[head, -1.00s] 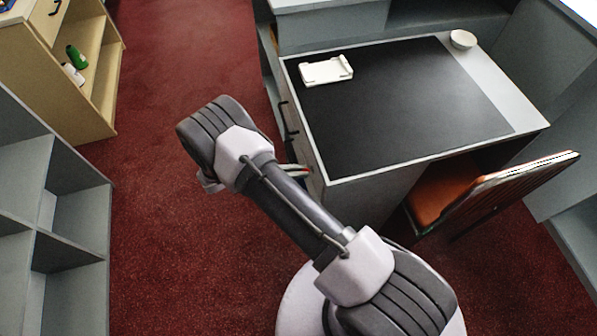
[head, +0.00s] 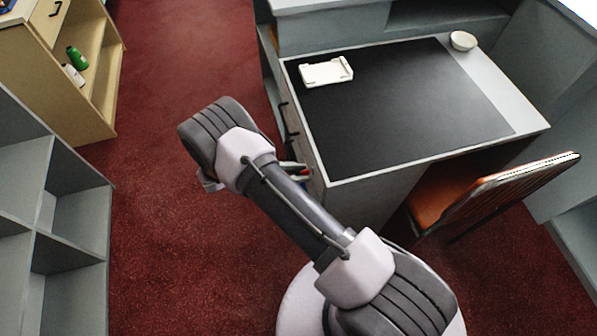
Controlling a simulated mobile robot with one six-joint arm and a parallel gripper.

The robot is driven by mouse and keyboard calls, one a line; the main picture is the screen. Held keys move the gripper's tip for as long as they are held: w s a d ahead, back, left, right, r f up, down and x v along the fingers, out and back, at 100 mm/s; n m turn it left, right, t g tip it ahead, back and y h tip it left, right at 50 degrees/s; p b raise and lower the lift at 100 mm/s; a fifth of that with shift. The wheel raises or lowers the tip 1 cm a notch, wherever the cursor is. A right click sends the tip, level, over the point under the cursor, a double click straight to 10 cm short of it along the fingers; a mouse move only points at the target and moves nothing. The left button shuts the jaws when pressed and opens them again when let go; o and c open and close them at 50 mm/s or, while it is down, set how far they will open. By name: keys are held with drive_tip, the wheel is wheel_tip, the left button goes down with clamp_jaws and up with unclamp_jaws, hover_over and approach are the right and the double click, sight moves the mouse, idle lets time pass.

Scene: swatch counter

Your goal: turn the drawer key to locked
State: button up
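The desk (head: 517,100) has drawer fronts (head: 308,158) on its left side, with dark handles, seen at a steep angle. My gripper (head: 298,170) is mostly hidden behind my arm. Only a small white, dark and red part of it shows, close to the near end of the drawer fronts. I cannot tell whether its fingers are open or shut, or whether it touches anything. The drawer key and its lock cannot be made out.
A white tray (head: 327,72) and a white bowl (head: 463,40) are on the desk. An orange chair (head: 440,203) stands at its near side. A wooden cabinet (head: 50,85) and grey shelves (head: 75,225) are at left. Red carpet between them is clear.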

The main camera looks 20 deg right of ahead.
drive_tip(key=p+v, duration=0.3)
drive_tip(key=v, duration=1.4)
drive_tip(key=shift+a, duration=0.25)
